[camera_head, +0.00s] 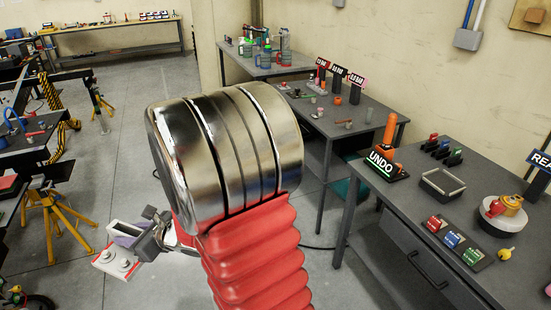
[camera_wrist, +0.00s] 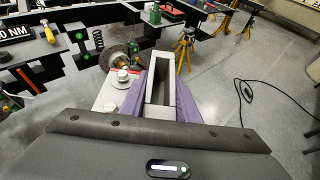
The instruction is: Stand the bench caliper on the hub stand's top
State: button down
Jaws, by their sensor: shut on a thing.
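My arm hides some of the grip.
The right bench (camera_head: 390,252) also holds an UNDO sign (camera_head: 387,164), an empty square tray (camera_head: 441,186) and a row of coloured blocks (camera_head: 455,243). Yellow stands (camera_head: 55,225) and the dark chassis are at left. Open floor (camera_head: 125,185) lies between them.

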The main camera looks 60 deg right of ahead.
aim_at(415, 161)
jog(key=u, duration=0.15)
jog(key=i, duration=1.3)
jog(key=z, duration=2.3)
